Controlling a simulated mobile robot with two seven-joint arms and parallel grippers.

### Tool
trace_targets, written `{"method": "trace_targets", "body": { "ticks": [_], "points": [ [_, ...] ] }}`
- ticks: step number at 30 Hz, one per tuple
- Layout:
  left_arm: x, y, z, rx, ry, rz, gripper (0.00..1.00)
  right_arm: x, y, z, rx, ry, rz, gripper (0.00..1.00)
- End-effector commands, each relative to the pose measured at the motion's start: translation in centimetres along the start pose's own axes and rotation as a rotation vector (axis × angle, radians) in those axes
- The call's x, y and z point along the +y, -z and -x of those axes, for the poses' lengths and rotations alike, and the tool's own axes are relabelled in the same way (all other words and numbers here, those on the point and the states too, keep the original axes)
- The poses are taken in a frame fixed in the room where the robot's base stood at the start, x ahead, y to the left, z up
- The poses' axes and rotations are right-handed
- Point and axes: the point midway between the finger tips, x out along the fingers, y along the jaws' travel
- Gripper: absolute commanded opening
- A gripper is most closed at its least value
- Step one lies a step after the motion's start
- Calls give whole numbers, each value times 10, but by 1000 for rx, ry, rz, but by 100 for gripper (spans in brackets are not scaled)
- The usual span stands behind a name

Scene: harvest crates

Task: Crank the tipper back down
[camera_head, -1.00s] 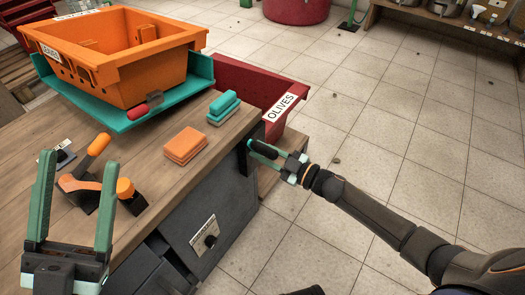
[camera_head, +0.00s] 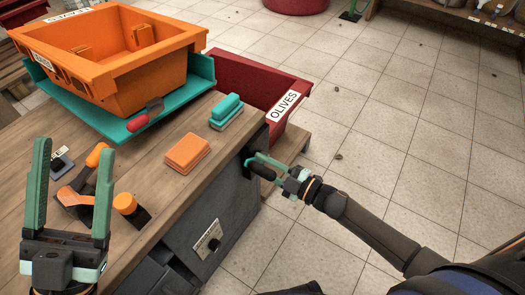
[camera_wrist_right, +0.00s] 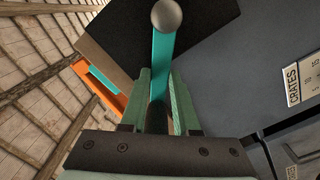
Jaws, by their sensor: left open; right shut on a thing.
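The tipper's teal tray (camera_head: 200,85) carries an orange crate (camera_head: 150,75) in the head view; its exact tilt is hard to judge. The crank is on the bench's right side, with its dark grip (camera_head: 262,171) and teal arm (camera_wrist_right: 161,60) in view. My right gripper (camera_head: 275,170) is shut on the crank grip, which also shows between the fingers in the right wrist view (camera_wrist_right: 157,115). My left gripper (camera_head: 73,150) is open and empty over the near left of the bench.
A red-handled tool (camera_head: 142,119) lies at the tray's front. An orange block (camera_head: 187,152) and teal block (camera_head: 226,108) sit on the bench (camera_head: 150,165). Orange-handled levers (camera_head: 98,156) stand by my left gripper. A red olives crate (camera_head: 240,75) stands behind.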

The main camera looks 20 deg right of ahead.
Motion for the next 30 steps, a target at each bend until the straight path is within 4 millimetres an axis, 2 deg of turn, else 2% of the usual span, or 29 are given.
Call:
{"method": "trace_targets", "body": {
  "ticks": [3, 18, 30],
  "points": [
    [2, -4, 4, 0, 1, -3, 69, -11, -1, 1, 0, 1, 111, 0],
    [13, -24, 21, -15, -7, -21, 69, -41, -13, 1, -2, 2, 570, 0],
    [21, -36, 32, -28, -17, -28, 69, -51, -21, 0, -2, 3, 794, 0]
  ]
}}
